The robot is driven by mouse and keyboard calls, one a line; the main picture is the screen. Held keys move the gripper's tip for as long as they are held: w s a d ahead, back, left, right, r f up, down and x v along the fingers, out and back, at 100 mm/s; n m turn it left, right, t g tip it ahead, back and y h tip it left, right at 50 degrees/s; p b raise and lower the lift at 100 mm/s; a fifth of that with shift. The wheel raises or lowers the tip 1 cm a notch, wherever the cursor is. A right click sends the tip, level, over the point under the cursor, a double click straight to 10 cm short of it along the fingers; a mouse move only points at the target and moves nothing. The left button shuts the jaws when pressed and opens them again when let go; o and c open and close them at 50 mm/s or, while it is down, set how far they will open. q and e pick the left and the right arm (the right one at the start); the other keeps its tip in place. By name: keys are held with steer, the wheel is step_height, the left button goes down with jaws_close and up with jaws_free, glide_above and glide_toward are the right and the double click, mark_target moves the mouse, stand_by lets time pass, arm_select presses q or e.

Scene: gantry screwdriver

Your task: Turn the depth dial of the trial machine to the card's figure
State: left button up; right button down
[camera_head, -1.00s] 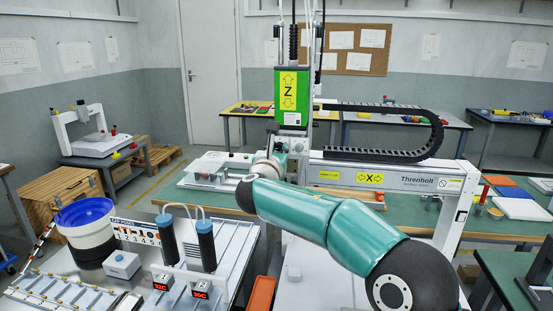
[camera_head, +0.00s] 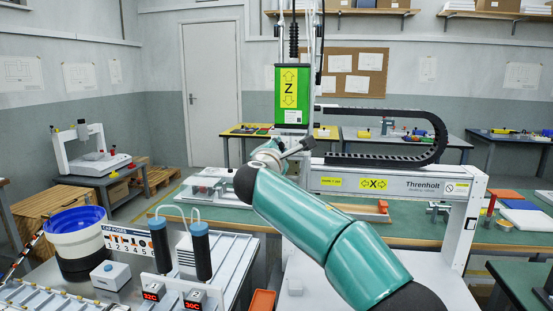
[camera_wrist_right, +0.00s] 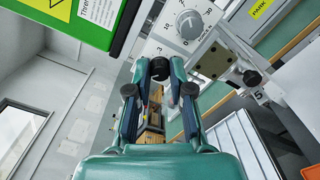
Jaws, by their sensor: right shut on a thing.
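My right gripper (camera_wrist_right: 160,71) points at the trial machine's head, and its two fingertips are shut on a small round black knob (camera_wrist_right: 160,66). A "3" shows just beyond the knob; most of any scale around it is hidden. A silver dial (camera_wrist_right: 188,22) with a numbered ring sits just past the fingertips, untouched. I cannot tell for sure which of the two is the depth dial. In the head view my right gripper (camera_head: 276,151) is small, beside the gantry (camera_head: 390,181) below its green Z block (camera_head: 292,92). No card figure is readable. My left gripper is out of view.
Another black knob (camera_wrist_right: 252,78) sits on a plate near a "5". The green Z housing (camera_wrist_right: 75,18) is close on the upper left of the wrist view. A bench with a blue bowl (camera_head: 76,220) and two dark upright cylinders (camera_head: 200,252) stands at the lower left.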

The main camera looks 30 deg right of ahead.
steer(key=m+b, duration=0.1)
steer(key=m, duration=0.2)
steer(key=m+b, duration=0.1)
steer(key=m, duration=0.2)
steer(key=f+m+b, duration=0.1)
steer(key=m+b, duration=0.1)
steer(key=m, duration=0.1)
steer(key=shift+m, duration=0.3)
steer(key=shift+w, duration=0.1)
steer(key=c, duration=1)
jaws_free()
steer(key=shift+r, duration=0.15)
steer(key=shift+c, duration=0.2)
steer(key=shift+r, duration=0.15)
steer(key=shift+s, duration=0.2)
steer(key=v, duration=1.1)
steer(key=shift+s+a, duration=0.25)
steer(key=shift+a, duration=0.05)
